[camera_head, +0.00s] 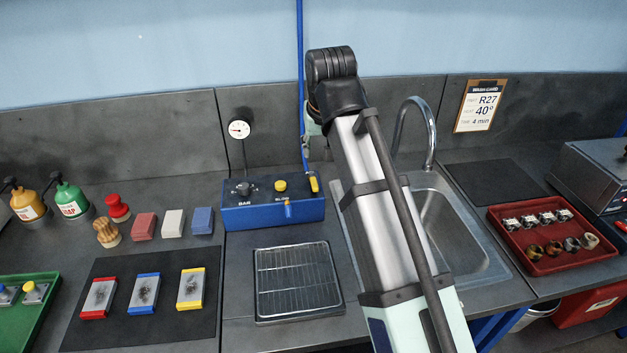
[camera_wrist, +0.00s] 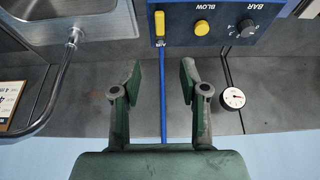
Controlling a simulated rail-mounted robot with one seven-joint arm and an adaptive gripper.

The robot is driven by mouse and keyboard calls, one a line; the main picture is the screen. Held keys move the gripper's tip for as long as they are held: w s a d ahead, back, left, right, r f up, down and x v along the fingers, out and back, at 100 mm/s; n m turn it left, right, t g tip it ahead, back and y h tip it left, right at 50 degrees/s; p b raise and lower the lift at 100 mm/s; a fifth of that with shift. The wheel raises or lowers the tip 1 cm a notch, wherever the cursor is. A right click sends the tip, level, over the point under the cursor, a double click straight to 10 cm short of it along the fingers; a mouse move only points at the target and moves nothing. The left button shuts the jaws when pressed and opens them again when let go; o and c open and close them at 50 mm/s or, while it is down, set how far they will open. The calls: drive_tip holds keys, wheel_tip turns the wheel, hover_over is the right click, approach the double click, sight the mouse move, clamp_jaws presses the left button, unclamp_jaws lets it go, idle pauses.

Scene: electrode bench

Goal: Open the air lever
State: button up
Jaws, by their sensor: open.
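The blue air box (camera_head: 262,212) sits on the bench left of the sink. A small yellow lever (camera_head: 314,184), which looks like the air lever, is at its back right corner, where the blue air pipe (camera_head: 300,60) comes down. The lever also shows upright at the top of the wrist view (camera_wrist: 159,22). My gripper (camera_wrist: 160,82) is open and empty in the wrist view, its fingers on either side of the blue pipe in the picture, apart from the lever. In the head view, my arm hides most of the gripper.
The box carries a round yellow button (camera_wrist: 202,28) and a dark BAR knob (camera_wrist: 246,28). A pressure gauge (camera_head: 239,129) is behind it. The sink faucet (camera_head: 431,140) stands close on the right. A wire-topped tray (camera_head: 300,317) lies in front of the box.

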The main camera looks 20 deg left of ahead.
sight(315, 183)
drive_tip(key=p+x, duration=0.2)
drive_tip(key=x, duration=1.4)
drive_tip(key=shift+w+p, duration=0.15)
drive_tip(key=shift+p, duration=0.15)
clamp_jaws()
